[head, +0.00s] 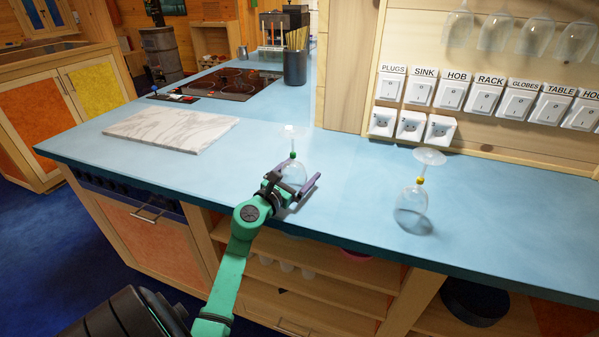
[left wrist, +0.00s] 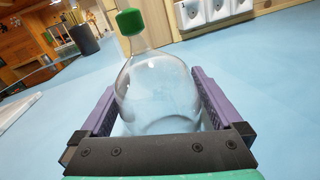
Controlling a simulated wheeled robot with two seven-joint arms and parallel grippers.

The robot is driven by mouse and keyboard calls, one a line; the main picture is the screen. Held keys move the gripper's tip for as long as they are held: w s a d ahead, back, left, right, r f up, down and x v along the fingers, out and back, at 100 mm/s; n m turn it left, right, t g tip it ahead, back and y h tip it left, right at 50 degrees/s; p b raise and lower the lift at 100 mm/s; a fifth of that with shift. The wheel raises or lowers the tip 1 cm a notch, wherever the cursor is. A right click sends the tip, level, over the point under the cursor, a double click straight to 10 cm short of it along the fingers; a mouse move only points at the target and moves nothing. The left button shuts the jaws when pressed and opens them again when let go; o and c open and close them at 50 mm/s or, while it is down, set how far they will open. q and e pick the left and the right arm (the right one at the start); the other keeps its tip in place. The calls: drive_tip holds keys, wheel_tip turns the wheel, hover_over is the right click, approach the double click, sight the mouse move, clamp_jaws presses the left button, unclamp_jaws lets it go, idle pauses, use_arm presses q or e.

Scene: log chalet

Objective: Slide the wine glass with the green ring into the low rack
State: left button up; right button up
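The wine glass with the green ring (head: 293,172) stands upside down on the blue counter, bowl down and foot up, with the ring on its stem. In the left wrist view its clear bowl (left wrist: 158,92) fills the space between the fingers, under the green ring (left wrist: 130,22). My left gripper (head: 293,187) is open, with a purple finger on either side of the bowl; a small gap shows at the right finger. Below the counter, several pale shapes (head: 287,266), perhaps glasses, show at an open shelf; the low rack itself is not clearly seen. My right gripper is out of view.
A second upside-down glass with a yellow ring (head: 411,205) stands to the right on the counter. A marble board (head: 172,129), a hob (head: 228,84) and a dark pot (head: 295,67) are farther back. Glasses hang at the upper right (head: 497,32). Sockets (head: 410,125) line the wall.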

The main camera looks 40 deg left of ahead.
use_arm(q)
drive_tip(key=s+d+b, duration=0.1)
drive_tip(key=s+b, duration=0.3)
drive_tip(key=s, duration=1)
drive_tip(key=shift+s+d, duration=0.25)
drive_tip(key=shift+d, duration=0.15)
drive_tip(key=shift+f, duration=0.2)
